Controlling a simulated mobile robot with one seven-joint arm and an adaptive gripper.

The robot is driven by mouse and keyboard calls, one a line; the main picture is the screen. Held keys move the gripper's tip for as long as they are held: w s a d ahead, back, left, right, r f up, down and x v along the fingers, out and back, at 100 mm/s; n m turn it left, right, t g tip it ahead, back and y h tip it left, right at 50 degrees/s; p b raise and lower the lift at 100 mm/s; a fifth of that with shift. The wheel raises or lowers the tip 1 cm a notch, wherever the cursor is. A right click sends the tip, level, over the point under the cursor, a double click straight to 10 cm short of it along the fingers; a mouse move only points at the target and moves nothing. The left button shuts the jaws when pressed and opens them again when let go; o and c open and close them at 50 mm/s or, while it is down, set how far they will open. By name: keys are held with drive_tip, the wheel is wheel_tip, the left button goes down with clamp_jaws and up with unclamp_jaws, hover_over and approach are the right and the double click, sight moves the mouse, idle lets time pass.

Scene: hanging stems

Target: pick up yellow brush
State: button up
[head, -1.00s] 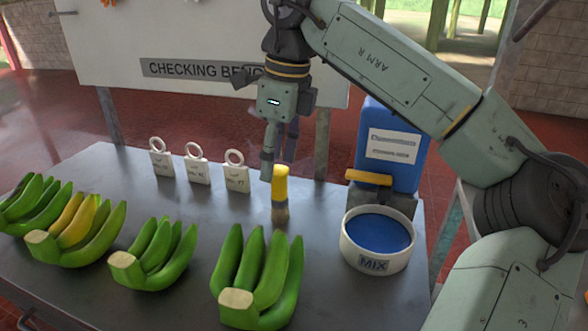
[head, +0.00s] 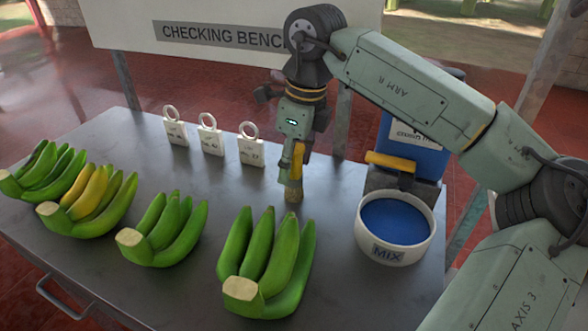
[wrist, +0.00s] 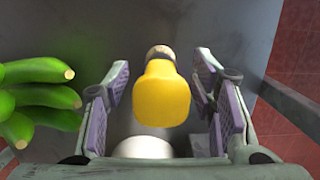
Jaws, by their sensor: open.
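The yellow brush (head: 297,163) stands upright on the metal bench, yellow handle up and tan bristle end down. My gripper (head: 292,168) points down around the handle in the head view, hiding part of it. In the wrist view the yellow handle (wrist: 162,94) lies between the two open finger pads of my gripper (wrist: 160,105). Gaps show on both sides of the handle, so the pads look apart from it.
A white MIX tub (head: 394,229) of blue liquid and a blue container (head: 416,150) stand right of the brush. Green banana bunches (head: 268,262) line the bench's front. Three white ring-topped tags (head: 212,140) stand behind. The bench (head: 330,275) is bare around the brush.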

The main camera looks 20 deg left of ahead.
drive_tip(key=shift+a+f, duration=0.15)
drive_tip(key=shift+f, duration=0.8)
clamp_jaws()
